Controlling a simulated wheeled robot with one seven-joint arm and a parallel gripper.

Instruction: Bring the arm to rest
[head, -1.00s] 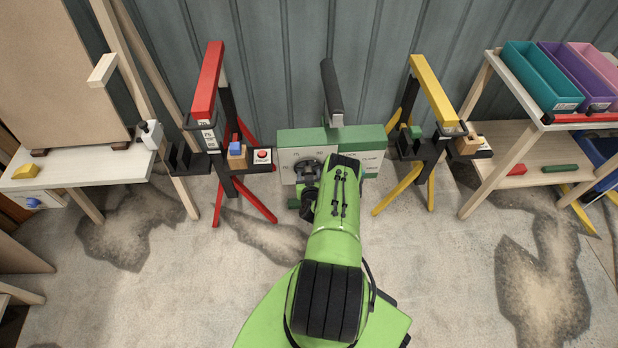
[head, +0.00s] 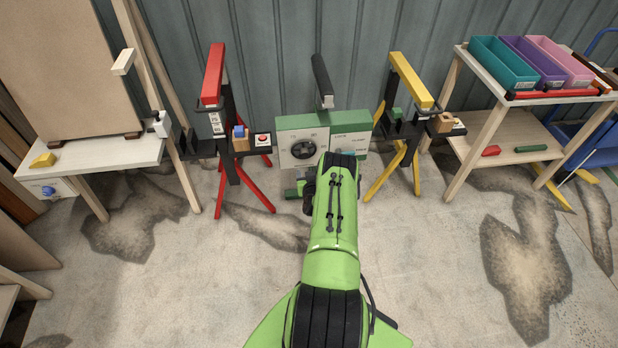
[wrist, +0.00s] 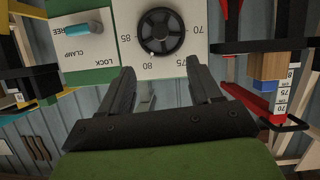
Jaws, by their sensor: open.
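My green arm reaches forward in the middle of the head view, its end in front of the green and white machine (head: 350,127). My gripper (wrist: 160,82) shows in the wrist view with its two dark fingers apart and nothing between them. In the head view the fingers are hidden behind the arm's end. The machine's black dial (wrist: 161,33) is beyond the fingertips and apart from them; it also shows in the head view (head: 303,149). A teal clamp lever (wrist: 75,31) is on the panel labelled FREE, CLAMP and LOCK.
A red stand (head: 214,75) is left of the machine and a yellow stand (head: 411,80) is right of it. A white table (head: 95,160) is at the left. A shelf (head: 480,80) with coloured bins (head: 502,63) is at the right. The near floor is clear.

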